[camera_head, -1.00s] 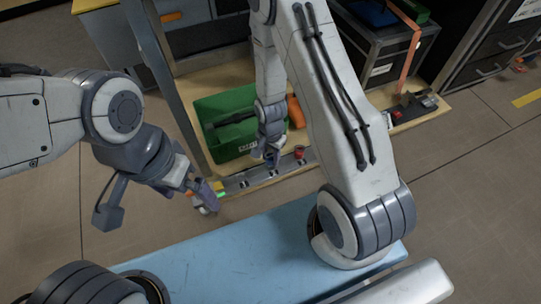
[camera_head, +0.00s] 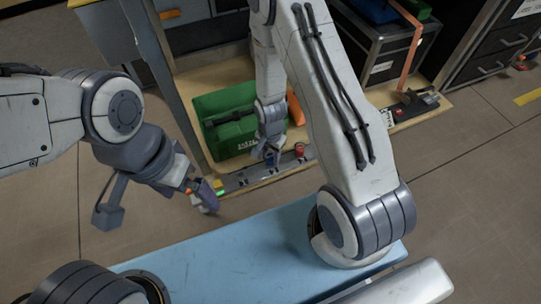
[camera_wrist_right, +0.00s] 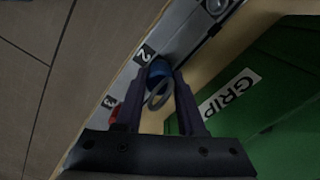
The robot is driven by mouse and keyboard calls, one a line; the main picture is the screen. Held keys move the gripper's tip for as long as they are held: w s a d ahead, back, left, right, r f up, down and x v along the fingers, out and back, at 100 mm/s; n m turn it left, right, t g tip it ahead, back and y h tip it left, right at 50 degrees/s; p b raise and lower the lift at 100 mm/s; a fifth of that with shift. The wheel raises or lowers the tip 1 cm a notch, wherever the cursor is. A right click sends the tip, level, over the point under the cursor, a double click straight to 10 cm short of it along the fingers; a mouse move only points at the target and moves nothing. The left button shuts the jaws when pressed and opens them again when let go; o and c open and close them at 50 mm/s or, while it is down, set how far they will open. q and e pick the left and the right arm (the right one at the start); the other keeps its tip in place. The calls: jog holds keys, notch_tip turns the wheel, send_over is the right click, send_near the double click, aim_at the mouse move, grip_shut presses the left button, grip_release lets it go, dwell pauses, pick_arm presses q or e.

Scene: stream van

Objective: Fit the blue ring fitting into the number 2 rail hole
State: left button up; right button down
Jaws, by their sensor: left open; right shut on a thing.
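The blue ring fitting (camera_wrist_right: 158,70) is between the fingers of my right gripper (camera_wrist_right: 160,90) in the right wrist view. Its grey ring faces the camera, and its blue part is toward the rail (camera_wrist_right: 127,82), close to the printed number 2. Whether its lower end is in the hole is hidden. In the head view my right gripper (camera_head: 271,158) is low over the middle of the rail (camera_head: 238,180), shut on the fitting. My left gripper (camera_head: 205,197) is open and empty, beside the rail's left end.
A red fitting (camera_head: 299,150) sits on the rail to the right; it also shows by the number 3 in the right wrist view (camera_wrist_right: 115,112). A blue surface (camera_head: 225,250) lies in front.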

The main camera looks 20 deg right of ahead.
jog(key=shift+f+b, duration=0.55)
jog(key=shift+f, duration=0.15)
jog(key=shift+c, duration=2.2)
grip_release()
jog(key=shift+r, duration=0.1)
notch_tip(320, 180, up, 10)
jog(key=p, duration=0.6)
jog(key=shift+r+p, duration=0.2)
jog(key=shift+p, duration=0.1)
